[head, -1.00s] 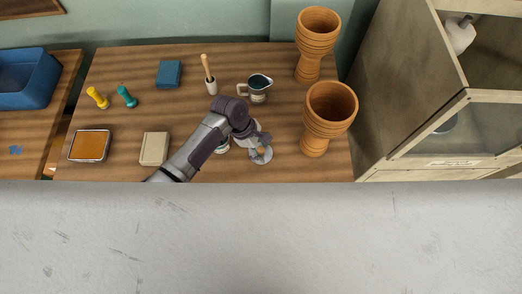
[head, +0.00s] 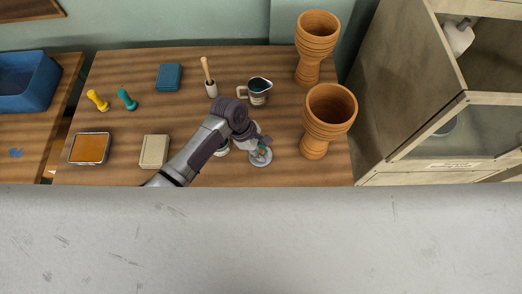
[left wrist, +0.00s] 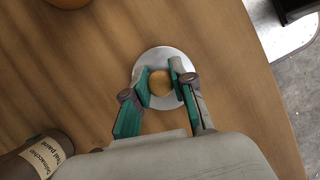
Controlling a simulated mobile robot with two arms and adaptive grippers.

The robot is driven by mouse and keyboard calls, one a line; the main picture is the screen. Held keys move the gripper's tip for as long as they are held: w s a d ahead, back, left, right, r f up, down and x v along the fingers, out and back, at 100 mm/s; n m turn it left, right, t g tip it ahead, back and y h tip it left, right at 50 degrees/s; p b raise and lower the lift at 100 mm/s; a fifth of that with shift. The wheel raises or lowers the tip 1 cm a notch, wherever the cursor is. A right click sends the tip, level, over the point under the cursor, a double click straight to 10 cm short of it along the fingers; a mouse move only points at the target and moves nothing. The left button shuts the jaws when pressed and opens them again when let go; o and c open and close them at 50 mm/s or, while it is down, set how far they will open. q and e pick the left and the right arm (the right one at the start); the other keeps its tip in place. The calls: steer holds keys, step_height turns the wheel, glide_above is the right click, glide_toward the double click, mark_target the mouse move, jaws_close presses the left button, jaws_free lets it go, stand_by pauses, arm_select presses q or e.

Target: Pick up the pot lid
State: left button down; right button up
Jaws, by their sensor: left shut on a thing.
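The pot lid (head: 260,160) is a round grey disc with a round tan knob, on the wooden table near its front edge. In the left wrist view the lid (left wrist: 147,64) shows below my fingers, with its knob (left wrist: 160,84) between the green finger pads. My left gripper (head: 261,149) is over the lid and shut on the knob; its fingertips (left wrist: 160,86) sit on either side of it. I cannot tell whether the lid touches the table. My right gripper is in neither view.
Two clay goblet drums stand right of the lid, the nearer one (head: 328,120) close by. A jar labelled as paint (left wrist: 40,155) is beside my gripper. A measuring jug (head: 258,90) stands behind. A cabinet (head: 410,90) borders the table's right side.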

arm_select(q)
steer(key=r, duration=0.4)
steer(key=shift+s+d, duration=0.35)
steer(key=shift+d, duration=0.05)
steer(key=s+d+r, duration=0.6)
steer(key=s+d, duration=0.1)
steer(key=d, duration=0.1)
steer(key=shift+r, duration=0.25)
step_height(320, 180, up, 2)
steer(key=p, duration=0.4)
steer(key=shift+r, duration=0.15)
